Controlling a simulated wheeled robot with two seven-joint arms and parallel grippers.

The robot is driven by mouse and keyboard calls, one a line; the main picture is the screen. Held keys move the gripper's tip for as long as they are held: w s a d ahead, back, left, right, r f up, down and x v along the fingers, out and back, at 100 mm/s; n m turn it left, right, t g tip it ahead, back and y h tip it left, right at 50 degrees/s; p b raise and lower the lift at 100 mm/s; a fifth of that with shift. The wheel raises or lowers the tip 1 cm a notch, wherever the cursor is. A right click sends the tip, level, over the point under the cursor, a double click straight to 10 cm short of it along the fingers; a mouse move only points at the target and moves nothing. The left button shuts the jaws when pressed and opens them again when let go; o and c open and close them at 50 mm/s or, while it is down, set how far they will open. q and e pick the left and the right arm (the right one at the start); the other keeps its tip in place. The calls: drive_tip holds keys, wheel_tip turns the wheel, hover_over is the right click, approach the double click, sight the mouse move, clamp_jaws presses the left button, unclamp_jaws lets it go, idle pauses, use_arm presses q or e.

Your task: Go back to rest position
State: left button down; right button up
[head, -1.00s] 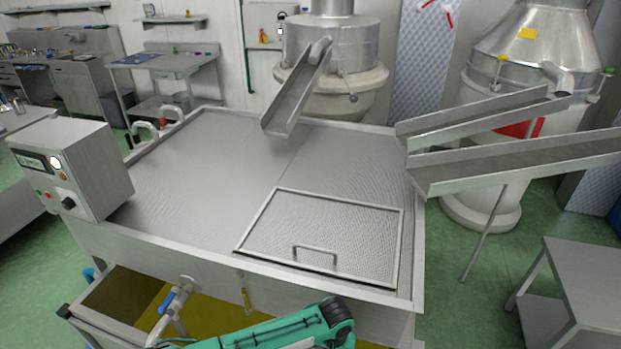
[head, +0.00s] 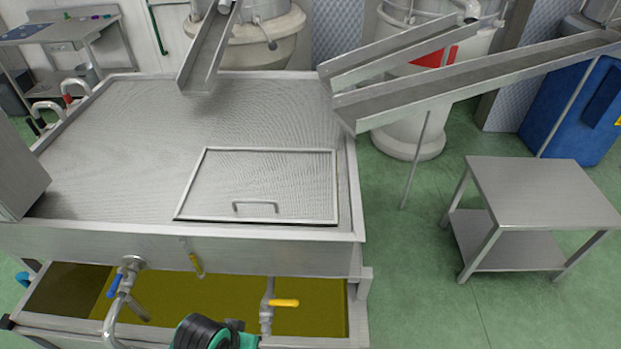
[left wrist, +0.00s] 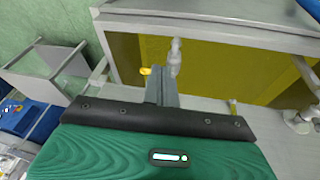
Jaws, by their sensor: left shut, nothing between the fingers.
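My left gripper (left wrist: 162,88) shows in the left wrist view with its fingers together and nothing between them. It is in front of the open oil trough, near a pipe valve with a yellow handle (left wrist: 146,70). In the head view only a green and black part of my arm shows at the bottom edge, and no fingertips are visible. The steel machine (head: 110,238) stands ahead with its mesh hatch (head: 262,185) lying closed on top. My right gripper is in neither view.
The trough (head: 230,305) of yellow-green oil runs below the machine, with a blue-handled valve (head: 115,284) at left. Steel chutes (head: 470,72) reach over from the right. A small steel table (head: 540,190) stands at right. Green floor (head: 415,270) lies open between table and machine.

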use_arm(q)
drive_tip(key=s+a+r+y, duration=0.2)
drive_tip(key=s+a+r, duration=0.3)
drive_tip(key=a, duration=0.4)
wheel_tip(320, 180, down, 34)
drive_tip(key=s+b, duration=0.1)
drive_tip(key=b, duration=0.3)
drive_tip(key=s+a+f+g+b, duration=0.1)
drive_tip(key=s+f, duration=0.9)
drive_tip(key=f, duration=0.2)
drive_tip(key=s+a+f+g+b, duration=0.1)
drive_tip(key=s+a+f, duration=0.1)
drive_tip(key=s+f, duration=0.7)
wheel_tip(320, 180, down, 3)
drive_tip(key=shift+s+f+b, duration=0.1)
drive_tip(key=shift+s+b, duration=0.25)
